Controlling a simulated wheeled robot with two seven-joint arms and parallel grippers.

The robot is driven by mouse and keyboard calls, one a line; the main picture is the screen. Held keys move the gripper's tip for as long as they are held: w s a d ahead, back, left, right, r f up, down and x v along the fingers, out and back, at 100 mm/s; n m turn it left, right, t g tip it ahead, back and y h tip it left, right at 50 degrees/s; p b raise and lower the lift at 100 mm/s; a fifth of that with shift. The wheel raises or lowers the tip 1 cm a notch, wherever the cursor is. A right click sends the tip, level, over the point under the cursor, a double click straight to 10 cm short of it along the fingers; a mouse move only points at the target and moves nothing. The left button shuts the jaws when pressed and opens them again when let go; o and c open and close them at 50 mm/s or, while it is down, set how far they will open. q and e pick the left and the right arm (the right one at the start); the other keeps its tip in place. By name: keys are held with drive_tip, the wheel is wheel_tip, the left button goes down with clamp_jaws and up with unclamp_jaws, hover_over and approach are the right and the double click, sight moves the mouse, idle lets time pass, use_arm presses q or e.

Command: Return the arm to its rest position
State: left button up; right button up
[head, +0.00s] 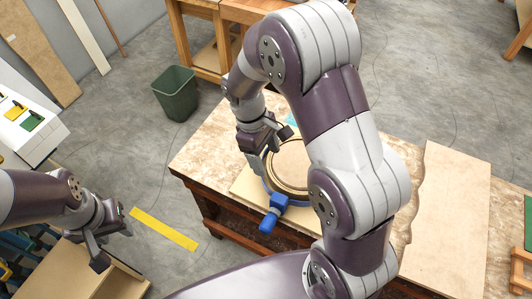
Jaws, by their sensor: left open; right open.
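My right arm reaches up across the middle of the head view and bends down over the workbench. Its gripper (263,148) is open, beside the left rim of a round bent form (271,178) on the bench. I cannot tell whether its fingers touch the form. A blue clamp (272,213) sits at the form's front edge. My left gripper (98,250) is open and empty at the lower left, over the floor side and apart from the workbench. My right arm hides part of the form and bench.
The wooden workbench (205,150) fills the centre right, with a flat board (455,215) on its right. A green bin (176,93) stands on the floor behind left. A yellow floor strip (163,229) lies between my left gripper and the bench. A wooden box (75,280) is at lower left.

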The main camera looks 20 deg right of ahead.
wheel_tip(320, 180, up, 5)
drive_tip(key=p, duration=0.5)
idle(0.5)
drive_tip(key=s+f+m+t+y+b, duration=0.1)
drive_tip(key=s+f+m+t+b, duration=0.2)
drive_tip(key=s+m+b, duration=0.4)
drive_tip(key=shift+s+d+f+m+t+y, duration=0.3)
drive_tip(key=shift+s+t+y, duration=0.1)
drive_tip(key=shift+s, duration=0.1)
drive_tip(key=shift+s, duration=0.15)
